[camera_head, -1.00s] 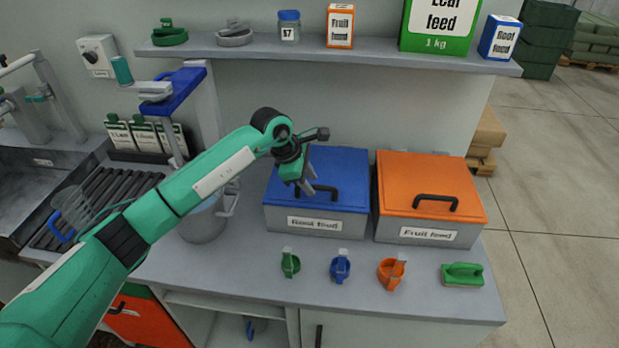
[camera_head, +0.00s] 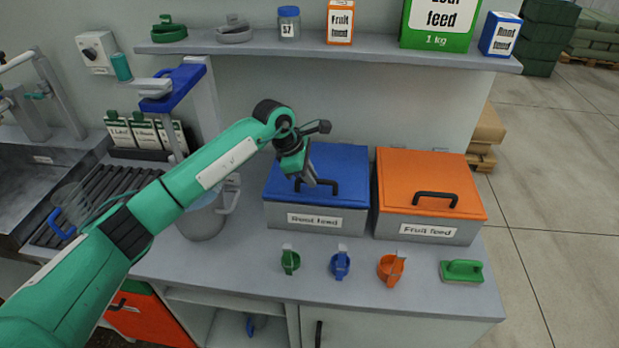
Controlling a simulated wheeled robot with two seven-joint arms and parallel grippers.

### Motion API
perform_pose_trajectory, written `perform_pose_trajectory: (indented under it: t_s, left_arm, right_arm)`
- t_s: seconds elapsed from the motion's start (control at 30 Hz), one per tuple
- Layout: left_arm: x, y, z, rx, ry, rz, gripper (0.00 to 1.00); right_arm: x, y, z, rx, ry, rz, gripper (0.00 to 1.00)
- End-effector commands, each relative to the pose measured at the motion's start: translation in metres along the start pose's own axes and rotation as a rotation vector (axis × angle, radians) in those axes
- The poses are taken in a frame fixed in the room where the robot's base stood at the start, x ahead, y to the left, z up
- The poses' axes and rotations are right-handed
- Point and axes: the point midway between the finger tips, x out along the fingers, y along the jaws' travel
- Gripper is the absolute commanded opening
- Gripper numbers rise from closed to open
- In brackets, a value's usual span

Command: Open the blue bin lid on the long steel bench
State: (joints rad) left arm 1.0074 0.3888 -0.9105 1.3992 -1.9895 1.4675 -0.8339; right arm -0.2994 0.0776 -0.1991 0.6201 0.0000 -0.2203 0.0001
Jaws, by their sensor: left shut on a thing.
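The grey bin labelled "Root feed" (camera_head: 315,219) has a blue lid (camera_head: 346,164) that lies closed on it, on the long steel bench (camera_head: 250,265). A black handle (camera_head: 331,186) arches up from the front part of the lid. My left gripper (camera_head: 310,183) is at the left part of this handle, with its fingers pointing down and shut on it. My arm and wrist cover the lid's left side. My right gripper is not in view.
A bin with an orange lid (camera_head: 423,176) stands close on the right. Green (camera_head: 290,261), blue (camera_head: 340,264) and orange scoops (camera_head: 391,268) and a green brush (camera_head: 462,271) lie in front. A grey jug (camera_head: 205,215) stands left. A shelf (camera_head: 330,52) runs above.

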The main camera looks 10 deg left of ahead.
Motion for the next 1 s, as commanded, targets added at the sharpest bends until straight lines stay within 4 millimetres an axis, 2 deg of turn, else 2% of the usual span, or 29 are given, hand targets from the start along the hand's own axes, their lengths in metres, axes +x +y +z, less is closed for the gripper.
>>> perform_pose_trajectory:
  t_s: [0.17, 0.6, 0.8, 1.0]
  left_arm:
    - [-0.023, 0.015, 0.01, -0.032, 0.0, -0.073, 0.0]
    - [-0.08, 0.069, 0.033, -0.033, 0.0, -0.064, 0.0]
    - [-0.093, 0.088, 0.037, -0.034, 0.002, -0.066, 0.0]
    - [-0.097, 0.098, 0.039, -0.034, 0.002, -0.067, 0.0]
  right_arm:
    - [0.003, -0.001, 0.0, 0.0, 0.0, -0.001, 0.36]
    - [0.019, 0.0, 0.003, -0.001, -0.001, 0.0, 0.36]
    - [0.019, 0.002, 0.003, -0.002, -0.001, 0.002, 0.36]
    - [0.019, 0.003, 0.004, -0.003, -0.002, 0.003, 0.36]
